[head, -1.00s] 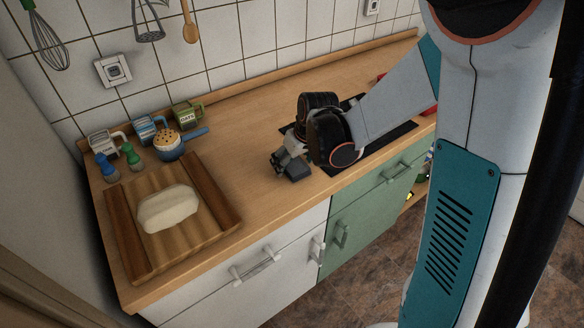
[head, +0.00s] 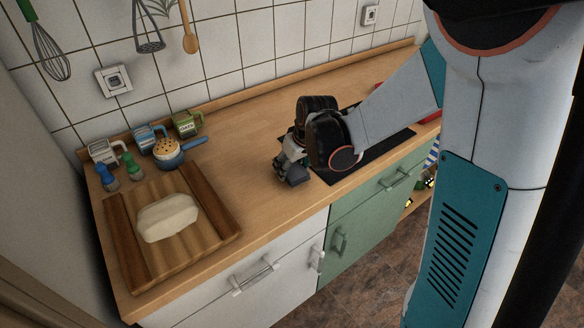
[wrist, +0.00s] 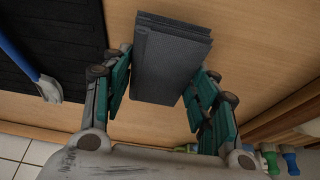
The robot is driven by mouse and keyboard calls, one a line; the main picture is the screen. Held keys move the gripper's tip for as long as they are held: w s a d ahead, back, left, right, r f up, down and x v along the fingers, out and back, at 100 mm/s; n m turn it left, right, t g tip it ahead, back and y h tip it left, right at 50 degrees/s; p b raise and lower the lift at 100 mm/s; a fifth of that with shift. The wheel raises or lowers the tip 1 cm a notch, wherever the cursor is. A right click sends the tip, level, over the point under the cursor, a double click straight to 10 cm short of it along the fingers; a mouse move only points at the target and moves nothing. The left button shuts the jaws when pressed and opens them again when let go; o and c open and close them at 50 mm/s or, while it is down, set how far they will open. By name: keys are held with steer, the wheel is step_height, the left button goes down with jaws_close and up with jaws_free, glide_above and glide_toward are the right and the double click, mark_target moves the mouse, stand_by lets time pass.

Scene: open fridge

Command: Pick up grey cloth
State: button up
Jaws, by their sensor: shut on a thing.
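The grey cloth (wrist: 172,62) is a small, dark, folded stack, seen between the teal fingers in the wrist view. In the head view the cloth (head: 294,176) shows as a small grey block at the fingertips, low over the wooden counter. My gripper (wrist: 165,76) is shut on the cloth, one finger on each side of it. In the head view my gripper (head: 284,169) points down at the counter, left of the black mat. Part of the fingers is hidden behind the wrist, and I cannot tell whether the cloth touches the counter.
A wooden board (head: 216,193) with a pale loaf (head: 168,217) lies at the left. The black mat (head: 390,142) lies right of my gripper. The counter between is clear.

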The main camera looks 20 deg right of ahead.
mark_target(292, 167)
step_height(292, 167, up, 18)
steer(key=p, duration=0.6)
steer(key=shift+r, duration=0.25)
steer(key=o, duration=0.4)
steer(key=c, duration=0.4)
